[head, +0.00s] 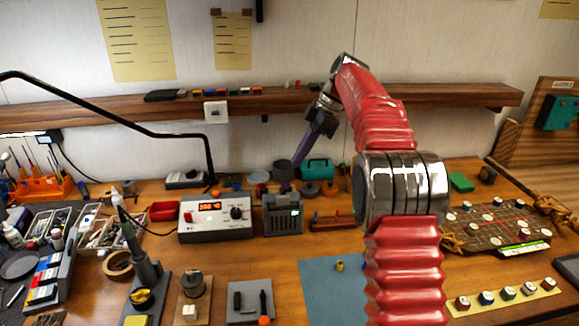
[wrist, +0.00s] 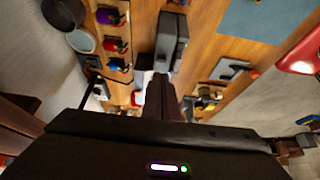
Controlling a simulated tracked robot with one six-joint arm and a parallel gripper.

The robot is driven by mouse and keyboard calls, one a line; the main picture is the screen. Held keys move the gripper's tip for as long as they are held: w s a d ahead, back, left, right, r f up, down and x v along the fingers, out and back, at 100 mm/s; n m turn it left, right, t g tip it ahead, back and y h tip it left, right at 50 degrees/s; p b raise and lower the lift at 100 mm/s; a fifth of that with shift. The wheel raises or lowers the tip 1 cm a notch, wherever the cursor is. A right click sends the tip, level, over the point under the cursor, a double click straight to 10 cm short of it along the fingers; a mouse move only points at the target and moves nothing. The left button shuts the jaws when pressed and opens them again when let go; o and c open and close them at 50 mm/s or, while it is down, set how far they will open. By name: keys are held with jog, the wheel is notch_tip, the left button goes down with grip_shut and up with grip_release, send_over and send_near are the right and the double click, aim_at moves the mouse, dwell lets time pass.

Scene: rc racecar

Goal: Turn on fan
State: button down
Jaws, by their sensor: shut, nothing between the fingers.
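A grey vented box (head: 283,214) with a small green light, which looks like the fan, stands mid-bench in the head view. A grey box, likely the same one, shows in the wrist view (wrist: 171,42). My gripper (head: 288,184) points down just behind and above it in the head view. In the wrist view its dark fingers (wrist: 162,90) are together and empty, close to the box; whether they touch cannot be told. The box's switch is not clear in either view.
A white unit with a red display (head: 212,213) stands left of the box. A wooden rack (head: 332,223) is at its right. A blue mat (head: 330,292) lies in front. A wooden shelf (head: 290,100) runs along the wall behind. A black lamp arm (head: 110,121) reaches in from the left.

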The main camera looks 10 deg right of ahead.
jog(key=shift+s+d+r, duration=0.1)
jog(key=shift+d+r, duration=0.55)
jog(key=shift+r, duration=0.1)
jog(key=s+d+f+m+h, duration=0.2)
jog(key=s+f+m, duration=0.2)
jog(key=f+m, duration=0.6)
jog(key=s+a+r+m+t+h, duration=0.1)
jog(key=s+a+m+t, duration=0.1)
jog(key=s, duration=1.5)
jog(key=s+a+r+m+t+h, duration=0.1)
jog(key=s+a+m+t+h, duration=0.1)
jog(key=s, duration=1.6)
jog(key=a+m+t, duration=0.1)
jog(key=a+m, duration=0.1)
jog(key=m, duration=0.1)
jog(key=shift+a+r, duration=0.25)
jog(key=shift+a, duration=0.1)
